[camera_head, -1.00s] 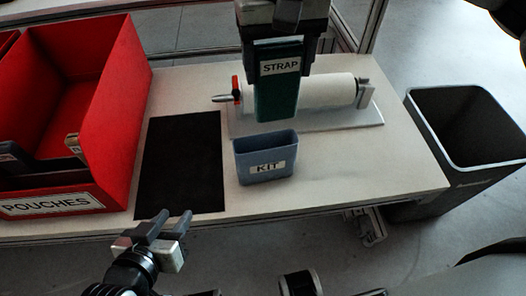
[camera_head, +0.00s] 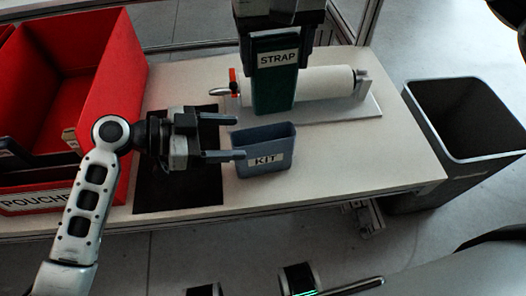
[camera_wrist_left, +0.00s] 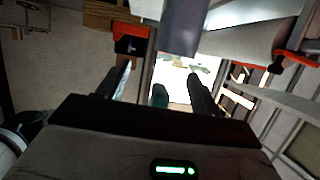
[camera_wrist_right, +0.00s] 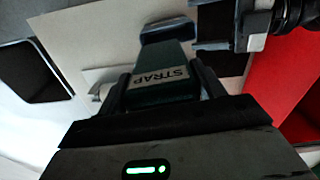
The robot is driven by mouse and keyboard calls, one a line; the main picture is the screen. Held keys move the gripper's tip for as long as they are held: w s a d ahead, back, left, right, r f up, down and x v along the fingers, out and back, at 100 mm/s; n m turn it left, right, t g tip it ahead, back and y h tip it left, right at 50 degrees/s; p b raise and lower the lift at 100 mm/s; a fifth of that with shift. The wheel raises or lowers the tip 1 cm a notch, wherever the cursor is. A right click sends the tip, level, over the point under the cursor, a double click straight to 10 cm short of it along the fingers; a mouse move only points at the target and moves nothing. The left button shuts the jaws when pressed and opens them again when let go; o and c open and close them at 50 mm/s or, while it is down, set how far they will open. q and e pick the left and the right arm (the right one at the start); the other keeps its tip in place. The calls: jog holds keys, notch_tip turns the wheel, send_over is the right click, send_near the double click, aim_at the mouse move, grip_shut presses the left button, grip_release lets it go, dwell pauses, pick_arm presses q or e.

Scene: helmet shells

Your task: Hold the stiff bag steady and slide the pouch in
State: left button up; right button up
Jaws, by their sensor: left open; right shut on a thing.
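The stiff blue-grey bag (camera_head: 276,144), labelled KIT, stands upright on the table with its mouth up. It also shows in the right wrist view (camera_wrist_right: 167,28). My left gripper (camera_head: 238,138) is open at the bag's left side, its fingertips close to the bag's left edge; I cannot tell whether they touch. The dark green pouch (camera_head: 274,85), labelled STRAP, is upright, its lower end above or behind the bag's mouth. My right gripper (camera_head: 277,28) is shut on its upper end. The right wrist view shows the pouch (camera_wrist_right: 160,94) between the fingers.
A red bin (camera_head: 85,75) marked POUCHES stands at the left. A black mat (camera_head: 180,194) lies under my left gripper. A white roll (camera_head: 325,82) on a holder lies behind the bag. A grey open bin (camera_head: 468,165) stands right of the table. The table's right side is clear.

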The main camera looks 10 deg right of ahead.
aim_at(256, 140)
pick_arm(q)
jog(key=shift+y, duration=0.4)
jog(key=shift+w+d+f, duration=0.25)
jog(key=shift+d+f, duration=0.55)
jog(key=shift+d, duration=0.2)
jog(key=shift+w+d+f, duration=0.3)
jog(key=shift+d+f, duration=0.55)
jog(key=shift+d, duration=0.15)
jog(key=shift+w+d+f, duration=0.25)
jog(key=shift+d+f, duration=0.55)
jog(key=shift+d, duration=0.2)
jog(key=c, duration=1.1)
